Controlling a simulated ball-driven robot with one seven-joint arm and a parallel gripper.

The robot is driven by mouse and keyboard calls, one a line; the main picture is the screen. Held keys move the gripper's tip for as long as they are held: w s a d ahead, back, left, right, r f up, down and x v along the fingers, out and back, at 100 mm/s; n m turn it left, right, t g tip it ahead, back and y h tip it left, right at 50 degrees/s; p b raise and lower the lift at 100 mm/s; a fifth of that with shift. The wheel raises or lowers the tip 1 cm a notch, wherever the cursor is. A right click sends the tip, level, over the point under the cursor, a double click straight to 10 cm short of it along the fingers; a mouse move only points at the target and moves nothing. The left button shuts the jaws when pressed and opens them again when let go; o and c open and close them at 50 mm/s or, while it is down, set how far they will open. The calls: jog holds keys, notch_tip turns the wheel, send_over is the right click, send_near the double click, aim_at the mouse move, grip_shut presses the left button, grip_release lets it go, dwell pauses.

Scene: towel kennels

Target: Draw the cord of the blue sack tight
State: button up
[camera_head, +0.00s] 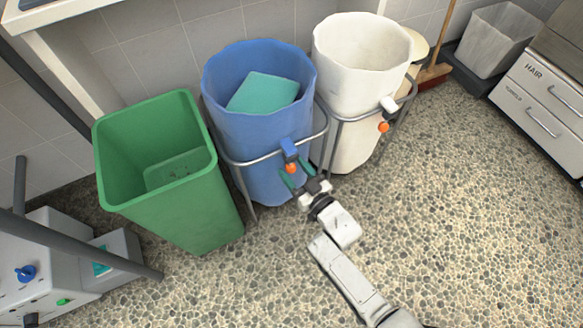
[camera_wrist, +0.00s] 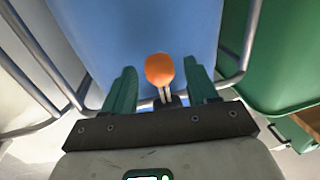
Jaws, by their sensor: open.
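The blue sack (camera_head: 263,150) hangs open in a metal ring stand, with a folded teal cloth (camera_head: 262,95) inside. On its front is a blue cord lock (camera_head: 289,149) with an orange ball (camera_head: 291,169) at the cord's end below it. My gripper (camera_head: 301,178) is at the front of the sack, its green fingers open on either side of the ball. In the wrist view the orange ball (camera_wrist: 160,69) sits between the two open fingers (camera_wrist: 162,88), with no clear contact. The sack's blue wall (camera_wrist: 140,30) fills the background.
A green bin (camera_head: 215,205) stands close on the left. A white sack (camera_head: 350,80) with its own orange ball (camera_head: 383,127) stands on the right. Metal stand rails (camera_head: 270,157) pass close to my gripper.

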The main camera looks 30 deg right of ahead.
jog(key=shift+w+a, duration=0.15)
jog(key=shift+w, duration=0.65)
grip_shut()
